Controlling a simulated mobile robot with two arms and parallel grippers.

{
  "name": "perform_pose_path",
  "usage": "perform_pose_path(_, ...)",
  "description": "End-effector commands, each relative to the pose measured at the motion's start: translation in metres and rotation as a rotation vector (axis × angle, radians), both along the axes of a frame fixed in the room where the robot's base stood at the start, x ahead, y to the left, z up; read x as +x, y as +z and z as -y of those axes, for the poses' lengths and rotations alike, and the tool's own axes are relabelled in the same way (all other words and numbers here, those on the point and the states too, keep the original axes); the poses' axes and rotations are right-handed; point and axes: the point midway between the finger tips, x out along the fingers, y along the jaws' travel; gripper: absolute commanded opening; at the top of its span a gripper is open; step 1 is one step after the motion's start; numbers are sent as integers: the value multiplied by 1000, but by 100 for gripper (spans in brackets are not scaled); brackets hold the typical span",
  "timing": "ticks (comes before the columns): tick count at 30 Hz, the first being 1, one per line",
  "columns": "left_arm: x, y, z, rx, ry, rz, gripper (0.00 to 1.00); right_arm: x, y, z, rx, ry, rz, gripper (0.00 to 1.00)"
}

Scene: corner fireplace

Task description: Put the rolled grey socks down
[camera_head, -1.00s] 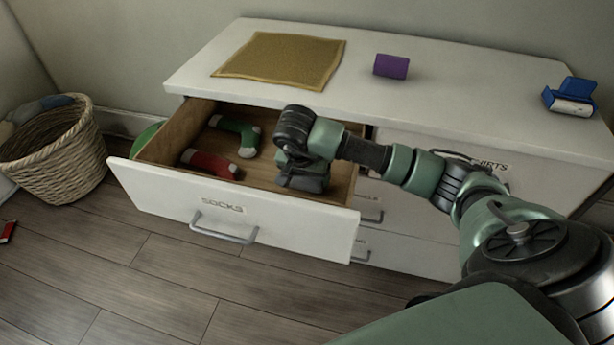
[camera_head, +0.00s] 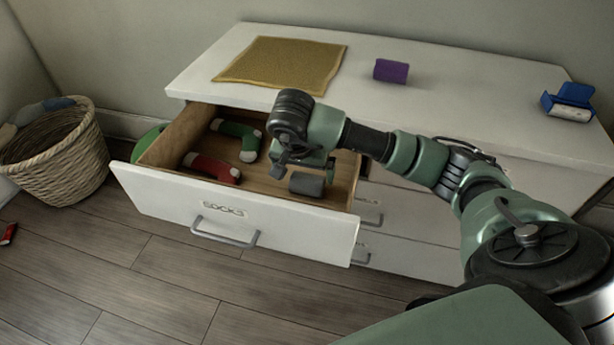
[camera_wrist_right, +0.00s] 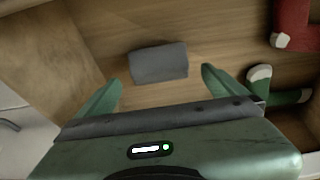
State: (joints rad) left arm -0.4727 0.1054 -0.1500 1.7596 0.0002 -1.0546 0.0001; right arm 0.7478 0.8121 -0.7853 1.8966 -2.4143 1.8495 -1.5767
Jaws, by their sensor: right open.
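The rolled grey socks (camera_head: 307,184) lie on the floor of the open drawer, in its right part; they also show in the right wrist view (camera_wrist_right: 159,63). My right gripper (camera_head: 303,165) is above them, open and empty, with its fingers (camera_wrist_right: 162,85) apart and a gap between them and the socks. The drawer (camera_head: 180,196) is pulled out and has a "SOCKS" label on its front. My left gripper is not in view.
A red sock (camera_head: 212,167) and a green sock (camera_head: 238,137) lie in the drawer's left part. A mustard cloth (camera_head: 283,64), a purple roll (camera_head: 391,70) and a blue item (camera_head: 570,100) are on the dresser top (camera_head: 440,105). A wicker basket (camera_head: 60,160) stands at left.

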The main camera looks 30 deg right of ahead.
Motion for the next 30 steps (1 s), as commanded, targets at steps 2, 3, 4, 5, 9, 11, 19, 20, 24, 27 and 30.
perform_pose_path(2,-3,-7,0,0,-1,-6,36,-3,20,-5,0,1,5,98)
perform_pose_path(3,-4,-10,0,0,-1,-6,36,-5,27,-7,0,1,4,98)
perform_pose_path(4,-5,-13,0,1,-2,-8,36,-6,32,-8,0,2,3,98)
perform_pose_path(5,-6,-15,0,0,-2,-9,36,-7,36,-9,0,1,3,98)
perform_pose_path(9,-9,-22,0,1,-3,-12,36,-11,50,-14,0,0,1,98)
perform_pose_path(11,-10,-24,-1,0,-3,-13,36,-13,54,-15,0,-1,0,98)
perform_pose_path(19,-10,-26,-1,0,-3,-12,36,-14,56,-16,0,-1,-1,98)
perform_pose_path(20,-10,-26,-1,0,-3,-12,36,-14,56,-16,0,-1,-1,98)
perform_pose_path(24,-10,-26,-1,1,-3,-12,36,-14,56,-16,0,-1,-1,98)
perform_pose_path(27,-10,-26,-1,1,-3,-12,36,-14,56,-16,0,-1,-1,98)
perform_pose_path(30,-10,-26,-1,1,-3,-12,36,-14,56,-16,0,-1,-1,98)
